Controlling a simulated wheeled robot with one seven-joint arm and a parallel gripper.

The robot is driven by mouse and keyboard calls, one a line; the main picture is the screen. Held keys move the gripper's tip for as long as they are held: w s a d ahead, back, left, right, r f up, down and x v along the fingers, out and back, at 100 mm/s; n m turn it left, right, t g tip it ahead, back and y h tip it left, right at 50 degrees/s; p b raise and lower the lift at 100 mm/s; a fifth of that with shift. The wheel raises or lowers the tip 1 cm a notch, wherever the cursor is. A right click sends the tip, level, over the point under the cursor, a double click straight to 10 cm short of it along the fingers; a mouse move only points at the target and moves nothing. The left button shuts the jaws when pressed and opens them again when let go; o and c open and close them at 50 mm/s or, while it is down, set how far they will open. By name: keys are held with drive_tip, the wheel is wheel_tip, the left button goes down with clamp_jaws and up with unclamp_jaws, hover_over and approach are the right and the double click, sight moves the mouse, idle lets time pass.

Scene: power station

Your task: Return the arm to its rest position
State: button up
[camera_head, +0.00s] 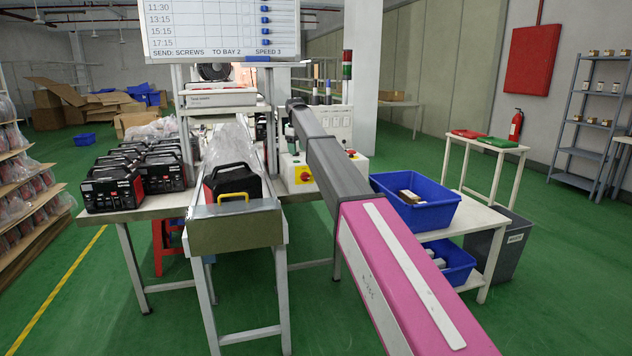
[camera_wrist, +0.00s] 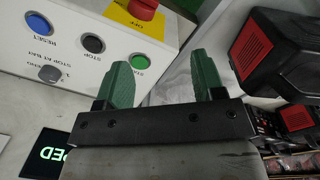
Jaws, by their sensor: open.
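My arm (camera_head: 377,240) reaches from the lower right of the head view up and away over the workbench, with its far end beside the conveyor. In the wrist view my gripper (camera_wrist: 163,82) has two green fingers set wide apart with nothing between them. Behind the fingers is a white control panel (camera_wrist: 75,62) with blue, black and green buttons and a red knob (camera_wrist: 143,8) on yellow. I cannot tell the exact gap between fingers and panel. In the head view the gripper itself is mostly hidden by the arm.
A blue bin (camera_head: 415,207) is right of my arm, with another (camera_head: 450,262) below. A schedule board (camera_head: 220,30) hangs above.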

drive_tip(key=s+d+f+m, duration=0.3)
drive_tip(key=s+d+f, duration=0.5)
drive_tip(key=s+f, duration=0.45)
drive_tip(key=s+d+f+m, duration=0.2)
drive_tip(key=s+d+f, duration=0.7)
drive_tip(key=f, duration=0.6)
drive_tip(key=s+d+f+m, duration=0.2)
drive_tip(key=s+d+f, duration=0.1)
drive_tip(key=s, duration=0.6)
drive_tip(key=s+d+f+m, duration=0.1)
drive_tip(key=s+d+f, duration=0.2)
drive_tip(key=s+f, duration=0.3)
drive_tip(key=s+d+f+m, duration=0.2)
drive_tip(key=s+d+f, duration=0.2)
drive_tip(key=s, duration=1)
drive_tip(key=shift+f+m, duration=0.3)
drive_tip(key=shift+f, duration=0.25)
